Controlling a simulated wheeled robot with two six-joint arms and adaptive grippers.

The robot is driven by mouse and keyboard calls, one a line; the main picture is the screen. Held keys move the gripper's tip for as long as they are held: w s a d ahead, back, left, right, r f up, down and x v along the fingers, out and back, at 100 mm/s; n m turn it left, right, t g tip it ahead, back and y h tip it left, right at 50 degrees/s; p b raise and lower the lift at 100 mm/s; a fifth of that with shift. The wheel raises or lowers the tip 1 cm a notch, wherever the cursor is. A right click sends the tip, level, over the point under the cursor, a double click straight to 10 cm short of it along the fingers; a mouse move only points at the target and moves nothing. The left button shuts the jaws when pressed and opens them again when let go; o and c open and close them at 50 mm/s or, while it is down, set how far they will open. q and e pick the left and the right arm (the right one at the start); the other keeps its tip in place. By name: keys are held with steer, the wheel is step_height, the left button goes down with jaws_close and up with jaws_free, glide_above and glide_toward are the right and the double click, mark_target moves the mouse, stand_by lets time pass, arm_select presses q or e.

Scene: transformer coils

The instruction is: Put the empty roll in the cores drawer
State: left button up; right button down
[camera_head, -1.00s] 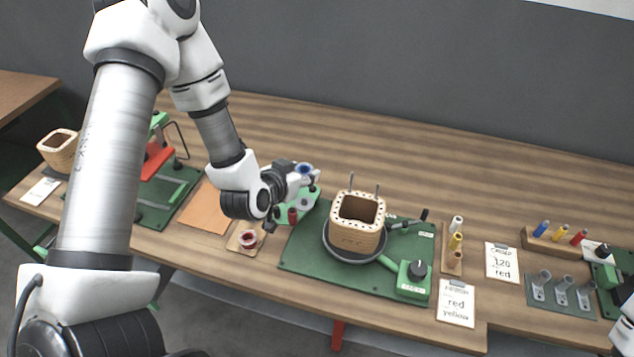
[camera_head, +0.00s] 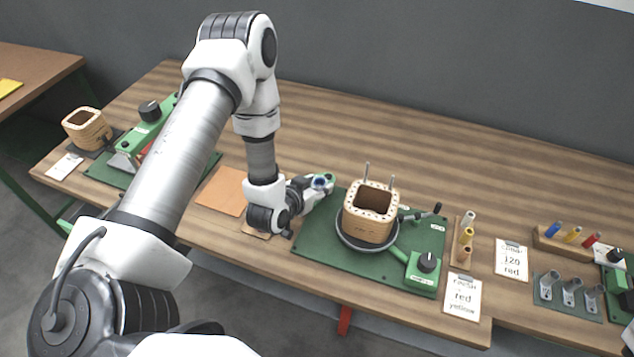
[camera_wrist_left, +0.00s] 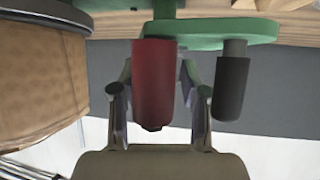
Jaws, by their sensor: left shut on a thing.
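The cylinder meets the green arm (camera_wrist_left: 215,33) of the stand. A dark cylinder on a grey post (camera_wrist_left: 233,85) is beside it, outside the fingers. I cannot tell whether the red cylinder is the empty roll. In the head view the arm hides it. I cannot make out a cores drawer.
A square wooden form (camera_head: 371,197) with two upright rods stands on the green winding board (camera_head: 318,241), close right of the gripper. Wooden peg racks, cards and a tool plate (camera_head: 566,302) are farther right. An orange mat (camera_head: 222,192) is left. The back of the table is clear.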

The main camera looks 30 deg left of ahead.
arm_select(q)
steer(key=shift+f, duration=0.25)
steer(key=o, duration=0.9)
steer(key=shift+c, duration=0.2)
